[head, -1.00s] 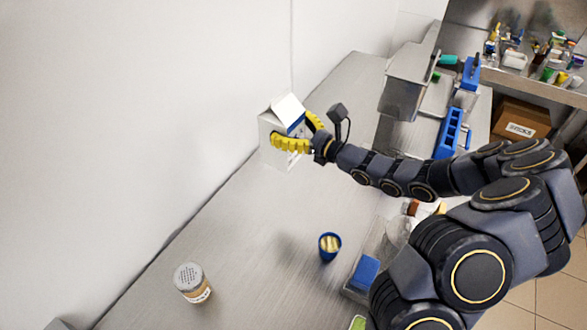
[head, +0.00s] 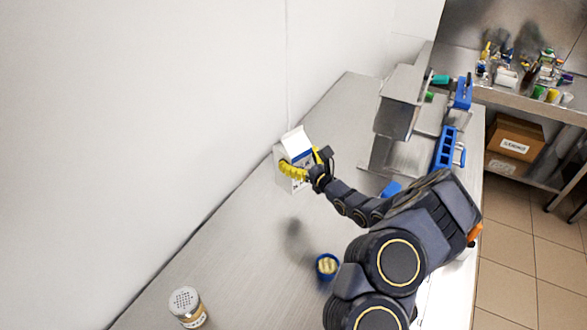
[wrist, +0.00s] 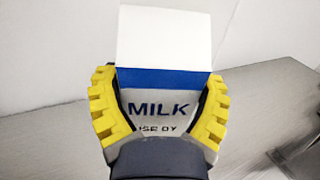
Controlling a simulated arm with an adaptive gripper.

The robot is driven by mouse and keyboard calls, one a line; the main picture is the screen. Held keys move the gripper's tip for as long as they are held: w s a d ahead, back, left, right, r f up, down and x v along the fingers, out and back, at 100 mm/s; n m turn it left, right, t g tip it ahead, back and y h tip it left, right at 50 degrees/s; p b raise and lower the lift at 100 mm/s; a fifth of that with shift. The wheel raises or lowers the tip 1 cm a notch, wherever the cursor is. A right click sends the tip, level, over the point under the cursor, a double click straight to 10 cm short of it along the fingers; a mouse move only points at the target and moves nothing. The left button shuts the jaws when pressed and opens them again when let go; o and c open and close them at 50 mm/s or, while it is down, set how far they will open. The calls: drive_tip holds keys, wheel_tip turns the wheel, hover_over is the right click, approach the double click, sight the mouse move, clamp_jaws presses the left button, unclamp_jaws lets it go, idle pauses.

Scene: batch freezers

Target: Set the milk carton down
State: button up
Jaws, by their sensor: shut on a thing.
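The milk carton (head: 294,148) is white with a blue band and a gabled top. It is in the upper middle of the head view, near the wall side of the steel counter (head: 240,235). My gripper (head: 305,170) is shut on it, with yellow ribbed fingers on both sides. In the wrist view the carton (wrist: 163,80) is upright between the fingers (wrist: 160,115), with the word MILK facing the camera. Its base is hidden in the wrist view. In the head view I cannot tell whether the base touches the counter.
A shaker jar (head: 187,307) stands at the lower left and a blue cup (head: 327,266) with pale contents stands below the carton. A steel machine (head: 402,100) and a blue rack (head: 446,148) are at the upper right.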

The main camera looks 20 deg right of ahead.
sight(311, 164)
drive_tip(key=w+d+f, duration=0.1)
drive_tip(key=w+f, duration=0.5)
drive_tip(key=f, duration=0.3)
drive_tip(key=shift+w+f, duration=0.3)
drive_tip(key=shift+w, duration=0.1)
drive_tip(key=o, duration=1)
drive_tip(key=shift+o, duration=0.2)
drive_tip(key=v, duration=0.5)
drive_tip(key=shift+d, duration=0.1)
drive_tip(key=shift+r, duration=3.45)
